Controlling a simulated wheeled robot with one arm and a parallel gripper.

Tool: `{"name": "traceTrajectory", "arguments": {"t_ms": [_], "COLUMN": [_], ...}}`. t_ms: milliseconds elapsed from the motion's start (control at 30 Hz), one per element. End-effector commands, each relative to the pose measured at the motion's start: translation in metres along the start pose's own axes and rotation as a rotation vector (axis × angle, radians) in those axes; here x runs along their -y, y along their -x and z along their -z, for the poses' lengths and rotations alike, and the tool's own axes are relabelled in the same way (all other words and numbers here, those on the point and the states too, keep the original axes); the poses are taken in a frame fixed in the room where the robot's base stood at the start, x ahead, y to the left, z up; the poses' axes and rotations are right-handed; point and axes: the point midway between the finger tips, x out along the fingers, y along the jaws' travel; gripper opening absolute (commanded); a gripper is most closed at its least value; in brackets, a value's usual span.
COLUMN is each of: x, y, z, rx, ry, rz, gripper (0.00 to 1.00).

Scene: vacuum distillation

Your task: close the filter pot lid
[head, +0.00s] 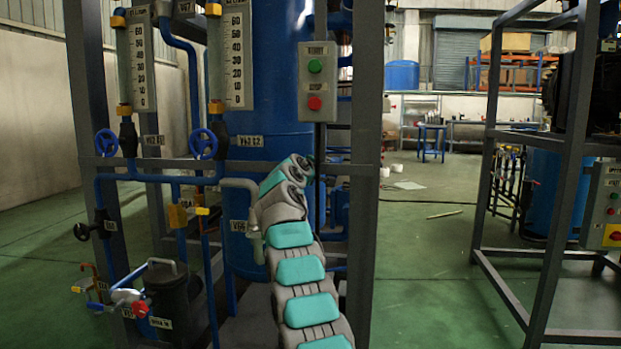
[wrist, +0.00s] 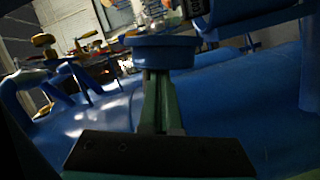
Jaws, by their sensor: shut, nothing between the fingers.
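The filter pot (head: 172,303) is a dark cylinder standing low at the left in the head view. Its lid (head: 165,270) has a grey arched handle on top and appears to sit at the pot's mouth; I cannot tell whether it is fully closed. In the wrist view my gripper (wrist: 157,78) has its green fingers together, with nothing held. The fingertips point at a blue round flange (wrist: 165,53), and I cannot tell whether they touch it. My gripper is hidden in the head view, where my arm rises in front of the blue tank, above and right of the pot.
The blue tank (head: 262,70) and grey frame posts (head: 352,200) crowd the space around my arm. A button box (head: 317,82) hangs above.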

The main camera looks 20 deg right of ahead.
Motion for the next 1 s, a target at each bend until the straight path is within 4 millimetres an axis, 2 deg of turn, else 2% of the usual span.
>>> {"name": "traceTrajectory", "arguments": {"t_ms": [267, 700, 1000], "x": [-0.005, -0.018, -0.021], "y": [-0.001, -0.008, -0.011], "z": [-0.005, -0.03, -0.042], "rx": [0.0, 0.0, 0.0], "ry": [-0.081, -0.442, -0.601], "rz": [0.019, 0.11, 0.15], "gripper": [0.0, 0.0, 0.0]}}
